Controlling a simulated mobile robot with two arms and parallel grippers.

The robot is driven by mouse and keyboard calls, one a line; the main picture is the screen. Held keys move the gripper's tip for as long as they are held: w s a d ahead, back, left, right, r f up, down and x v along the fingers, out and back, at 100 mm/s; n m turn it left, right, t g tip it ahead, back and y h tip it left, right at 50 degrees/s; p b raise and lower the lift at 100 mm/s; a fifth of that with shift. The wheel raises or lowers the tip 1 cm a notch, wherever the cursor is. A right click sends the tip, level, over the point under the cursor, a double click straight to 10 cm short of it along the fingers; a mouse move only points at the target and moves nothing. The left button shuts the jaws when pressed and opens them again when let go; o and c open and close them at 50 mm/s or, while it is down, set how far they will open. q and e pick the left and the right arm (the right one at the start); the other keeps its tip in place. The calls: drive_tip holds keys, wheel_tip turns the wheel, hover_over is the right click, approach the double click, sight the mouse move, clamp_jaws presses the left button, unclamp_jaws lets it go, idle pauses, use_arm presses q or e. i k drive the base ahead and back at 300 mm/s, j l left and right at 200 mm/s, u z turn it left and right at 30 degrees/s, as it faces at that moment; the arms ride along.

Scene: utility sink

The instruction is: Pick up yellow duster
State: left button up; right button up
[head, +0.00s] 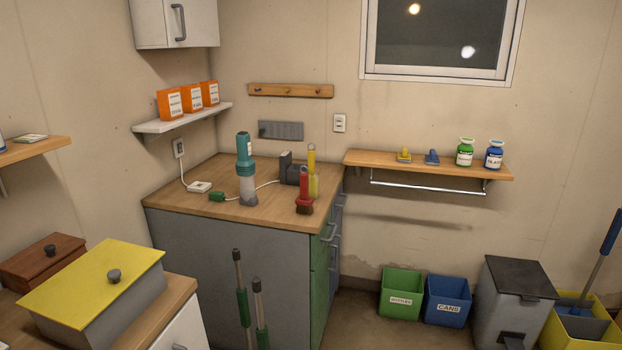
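A slim upright yellow tool (312,172), which looks like the yellow duster, stands toward the back right of the wood-topped cabinet (215,215). Its lower part is partly hidden behind a red-handled brush (304,190) standing in front of it with dark bristles down. A dark block-like holder (290,168) is close on its left. Neither of my grippers is in view.
A teal and grey flashlight (245,165) stands left of the brush, with a white cable behind it. Two poles with green grips (243,305) rise before the cabinet. A yellow-lidded box (92,285) sits front left. A shelf (425,166) holds small items and jars.

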sight(313, 178)
drive_tip(key=u, duration=0.25)
drive_tip(key=i+l+u, duration=0.75)
drive_tip(key=k+j, duration=0.1)
